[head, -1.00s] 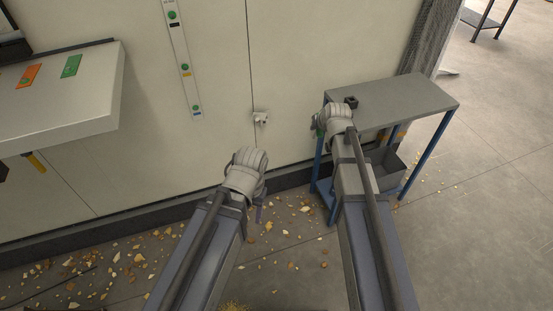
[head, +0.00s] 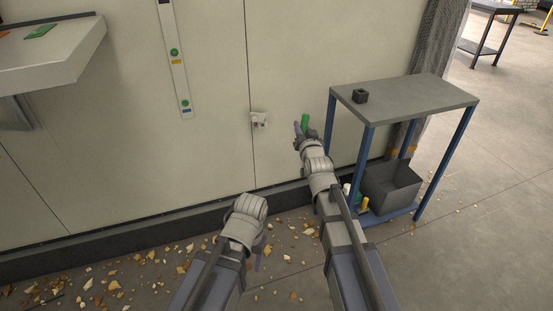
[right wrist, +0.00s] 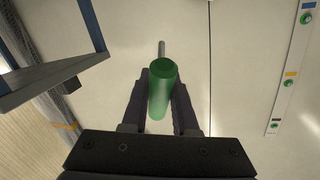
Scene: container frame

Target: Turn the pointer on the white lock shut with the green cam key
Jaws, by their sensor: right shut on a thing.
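The white lock (head: 259,119) is a small fitting on the pale wall panel, close to a vertical seam. Its pointer is too small to read. My right gripper (head: 301,131) is shut on the green cam key (head: 305,122), to the right of the lock and apart from it. In the right wrist view the green key (right wrist: 162,88) sits between the two dark fingers (right wrist: 160,95), with a thin grey shaft pointing away toward the wall. My left gripper (head: 259,255) hangs low at the centre; its fingers are mostly hidden behind its wrist.
A pale shelf (head: 60,50) juts out at upper left. The wall around the lock is clear.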

